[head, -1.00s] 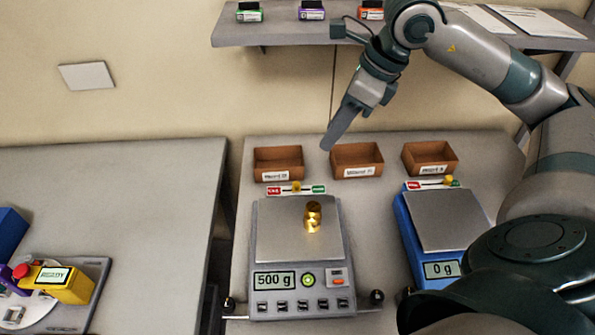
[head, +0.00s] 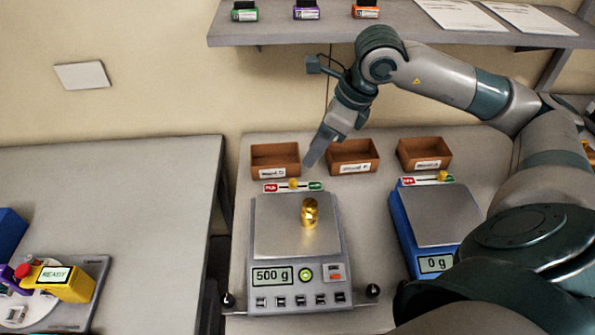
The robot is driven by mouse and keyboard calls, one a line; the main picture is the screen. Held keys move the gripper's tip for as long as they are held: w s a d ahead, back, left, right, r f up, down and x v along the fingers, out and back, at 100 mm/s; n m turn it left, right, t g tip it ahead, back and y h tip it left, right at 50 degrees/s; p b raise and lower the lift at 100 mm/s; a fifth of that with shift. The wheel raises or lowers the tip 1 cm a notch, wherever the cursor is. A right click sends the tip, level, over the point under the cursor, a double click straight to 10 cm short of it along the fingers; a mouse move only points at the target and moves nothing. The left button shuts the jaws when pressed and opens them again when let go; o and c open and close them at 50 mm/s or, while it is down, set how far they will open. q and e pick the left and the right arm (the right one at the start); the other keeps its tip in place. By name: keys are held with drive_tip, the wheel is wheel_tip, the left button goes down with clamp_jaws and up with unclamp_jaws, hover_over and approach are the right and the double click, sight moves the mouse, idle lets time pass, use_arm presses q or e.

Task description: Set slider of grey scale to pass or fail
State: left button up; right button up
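The grey scale (head: 298,274) stands on the table with a brass weight (head: 309,212) on its plate, and its display reads 500 g. Behind the plate is its slider strip, with a red label (head: 272,188) at the left and a green label (head: 316,186) at the right. The yellow slider knob (head: 293,183) sits about midway between them. My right gripper (head: 309,163) points down just behind and right of the knob, apart from it. Its fingers overlap in this view, so their opening cannot be told. My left gripper is not in view.
A blue scale (head: 398,217) reading 0 g stands to the right, with its own slider (head: 443,176). Brown bins (head: 275,147) line the back, close to my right gripper. A shelf (head: 300,34) hangs above. A yellow device (head: 66,284) reads READY on the left table.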

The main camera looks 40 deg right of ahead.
drive_tip(key=p, duration=0.1)
approach(294, 180)
drive_tip(key=f, duration=0.2)
drive_tip(key=x, duration=0.1)
drive_tip(key=p+x, duration=0.1)
drive_tip(key=x, duration=0.2)
drive_tip(key=shift+w+a+f, duration=0.1)
drive_tip(key=shift+w+a, duration=0.25)
drive_tip(key=shift+w+a+f, duration=0.1)
drive_tip(key=shift+w+f, duration=0.05)
drive_tip(key=shift+f, duration=0.4)
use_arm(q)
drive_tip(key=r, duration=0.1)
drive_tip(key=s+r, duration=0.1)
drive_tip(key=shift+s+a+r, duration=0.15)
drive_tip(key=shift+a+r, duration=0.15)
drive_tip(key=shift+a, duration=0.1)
use_arm(e)
drive_tip(key=shift+c, duration=0.2)
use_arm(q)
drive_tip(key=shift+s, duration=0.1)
use_arm(e)
clamp_jaws()
